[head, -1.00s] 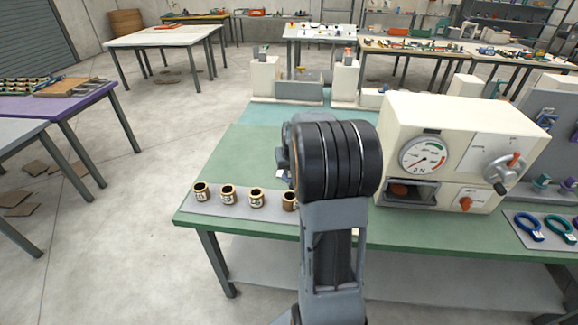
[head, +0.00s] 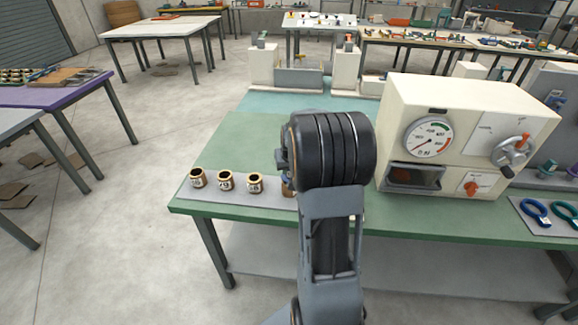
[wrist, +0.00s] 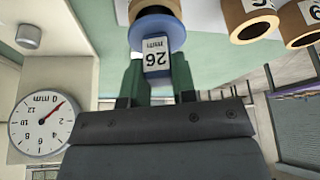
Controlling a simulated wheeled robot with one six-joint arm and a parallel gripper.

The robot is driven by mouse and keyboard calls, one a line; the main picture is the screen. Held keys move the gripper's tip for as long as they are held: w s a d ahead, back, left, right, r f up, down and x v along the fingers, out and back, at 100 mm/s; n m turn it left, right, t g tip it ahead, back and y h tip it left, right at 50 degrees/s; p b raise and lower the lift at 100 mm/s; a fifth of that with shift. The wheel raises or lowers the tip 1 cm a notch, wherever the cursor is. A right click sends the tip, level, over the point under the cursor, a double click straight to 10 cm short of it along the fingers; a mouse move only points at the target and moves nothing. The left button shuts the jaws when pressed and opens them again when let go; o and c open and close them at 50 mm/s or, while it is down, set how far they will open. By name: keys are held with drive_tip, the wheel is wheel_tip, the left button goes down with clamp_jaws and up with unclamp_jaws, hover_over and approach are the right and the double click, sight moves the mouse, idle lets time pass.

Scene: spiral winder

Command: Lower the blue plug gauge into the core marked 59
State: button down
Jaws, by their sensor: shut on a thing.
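In the wrist view the blue plug gauge (wrist: 160,34) shows its round blue flange and a handle with a number label marked mm. My gripper (wrist: 157,72) is shut on that handle. A brown core (wrist: 149,5) shows just beyond the flange, cut by the picture's edge. The flange overlaps it, and I cannot tell whether the plug is inside it. In the head view three cores, a left one (head: 198,178), a middle one (head: 225,181) and a right one (head: 254,183), stand on a grey strip. Their numbers are too small to read surely. My arm hides the gripper's tip and gauge.
The cores' strip (head: 212,196) lies along the green bench's (head: 235,150) front left edge. A cream machine with a dial (head: 428,139) and a crank stands right of my arm. Two more cores (wrist: 250,18) (wrist: 303,22) show close by in the wrist view.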

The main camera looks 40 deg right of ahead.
drive_tip(key=shift+f+b, duration=0.35)
drive_tip(key=shift+f, duration=0.35)
drive_tip(key=c, duration=0.8)
unclamp_jaws()
drive_tip(key=shift+c, duration=0.2)
drive_tip(key=shift+r, duration=0.1)
drive_tip(key=v, duration=1.3)
drive_tip(key=shift+s+r+b, duration=0.25)
drive_tip(key=shift+r+b, duration=0.05)
drive_tip(key=shift+b, duration=0.1)
